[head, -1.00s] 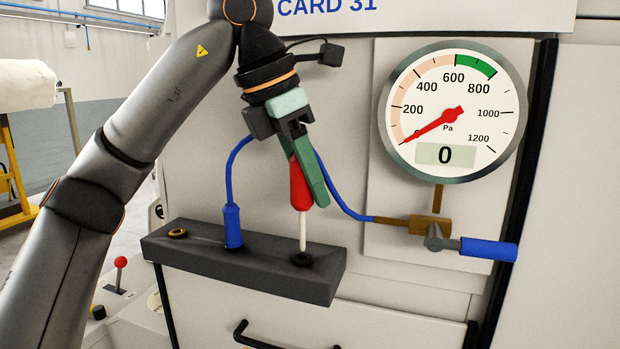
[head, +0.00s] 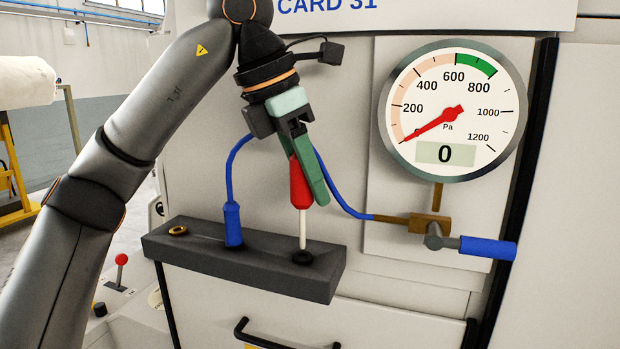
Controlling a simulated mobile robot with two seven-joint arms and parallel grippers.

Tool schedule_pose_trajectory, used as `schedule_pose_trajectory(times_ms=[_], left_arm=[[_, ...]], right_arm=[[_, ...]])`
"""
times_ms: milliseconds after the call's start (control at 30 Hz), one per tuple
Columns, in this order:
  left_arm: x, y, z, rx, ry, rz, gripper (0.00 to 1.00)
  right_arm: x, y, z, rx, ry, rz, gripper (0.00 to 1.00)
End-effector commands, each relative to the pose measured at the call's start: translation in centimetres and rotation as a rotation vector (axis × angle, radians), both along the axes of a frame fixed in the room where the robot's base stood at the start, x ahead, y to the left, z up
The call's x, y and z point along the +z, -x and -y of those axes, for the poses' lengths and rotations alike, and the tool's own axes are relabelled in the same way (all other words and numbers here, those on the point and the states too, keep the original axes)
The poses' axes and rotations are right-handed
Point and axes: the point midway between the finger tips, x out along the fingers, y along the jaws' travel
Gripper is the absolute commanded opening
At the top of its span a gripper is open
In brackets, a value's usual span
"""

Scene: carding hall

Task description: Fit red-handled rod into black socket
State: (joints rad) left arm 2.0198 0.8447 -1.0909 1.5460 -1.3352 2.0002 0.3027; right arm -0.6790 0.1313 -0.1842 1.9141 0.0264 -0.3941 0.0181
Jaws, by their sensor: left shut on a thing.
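The red-handled rod (head: 300,188) is upright, with a red handle above and a white shaft below. My left gripper (head: 308,180) is shut on the red handle, its green fingers pointing down. The shaft's lower end is at the black socket (head: 302,257), a dark ring on top of the dark grey block (head: 240,270). I cannot tell whether the tip is inside the socket or just above or behind it. My right gripper is not in view.
A blue plug (head: 233,225) with a blue hose stands in the block, left of the rod. A brass ring (head: 178,230) lies further left. The round gauge (head: 450,150) reads 0. A blue-handled valve (head: 488,248) juts out at right. A black drawer handle (head: 262,338) is below.

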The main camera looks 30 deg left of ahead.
Motion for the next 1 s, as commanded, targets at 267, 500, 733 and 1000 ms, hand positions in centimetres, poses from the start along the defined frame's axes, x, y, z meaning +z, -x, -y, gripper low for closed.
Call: schedule_pose_trajectory(times_ms=[267,500,733,1000], left_arm=[[0.07,0.00,0.00,0.000,0.000,0.000,0.00],[0.00,0.01,0.01,0.000,0.000,0.000,0.00],[-0.22,0.00,0.01,0.000,0.000,0.000,0.00],[-0.90,0.01,0.01,0.000,0.001,0.001,0.00]], right_arm=[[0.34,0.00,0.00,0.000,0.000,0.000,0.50],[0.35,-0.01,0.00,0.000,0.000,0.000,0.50],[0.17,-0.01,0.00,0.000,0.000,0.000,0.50],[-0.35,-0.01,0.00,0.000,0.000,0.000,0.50]])
